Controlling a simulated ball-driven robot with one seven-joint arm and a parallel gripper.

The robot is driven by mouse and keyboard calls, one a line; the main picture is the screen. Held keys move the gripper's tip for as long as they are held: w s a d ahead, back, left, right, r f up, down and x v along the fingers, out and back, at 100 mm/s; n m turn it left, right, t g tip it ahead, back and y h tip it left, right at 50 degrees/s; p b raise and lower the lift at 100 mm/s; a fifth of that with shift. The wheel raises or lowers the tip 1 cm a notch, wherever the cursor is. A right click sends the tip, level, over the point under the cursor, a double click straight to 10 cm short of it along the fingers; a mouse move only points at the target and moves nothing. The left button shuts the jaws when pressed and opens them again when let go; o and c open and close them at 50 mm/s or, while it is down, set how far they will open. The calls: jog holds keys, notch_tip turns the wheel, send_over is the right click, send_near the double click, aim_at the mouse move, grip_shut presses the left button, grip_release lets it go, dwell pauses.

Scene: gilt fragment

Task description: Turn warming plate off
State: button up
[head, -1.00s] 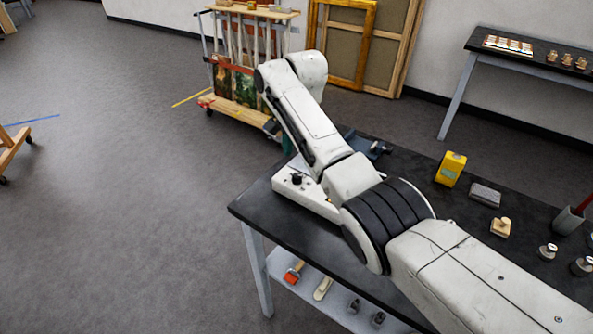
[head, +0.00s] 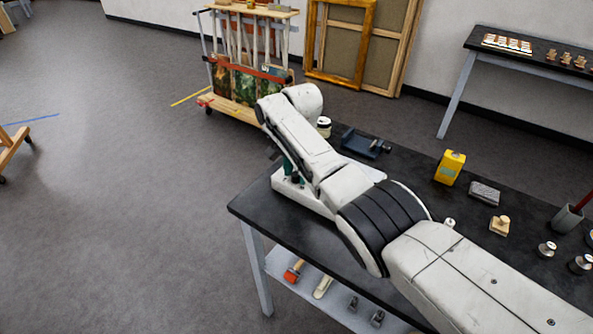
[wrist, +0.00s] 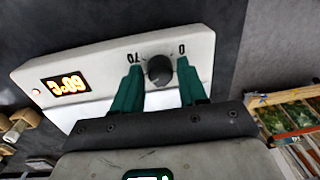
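The warming plate (head: 292,192) is a white unit at the table's near left corner, partly hidden by my arm in the head view. In the wrist view its white front (wrist: 187,41) shows upside down, with a lit orange display (wrist: 67,86) that seems to read 60 °C. Its round dark knob (wrist: 159,70) sits between marks 70 and 0. A small red light (wrist: 36,119) glows beside the display. My gripper (wrist: 159,66) has green fingers spread on either side of the knob, with visible gaps. In the head view the gripper (head: 292,172) is low over the plate.
A cart with paintings (head: 240,85) stands behind, across open floor.

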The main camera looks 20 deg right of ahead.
grip_shut()
jog(key=shift+n, duration=0.3)
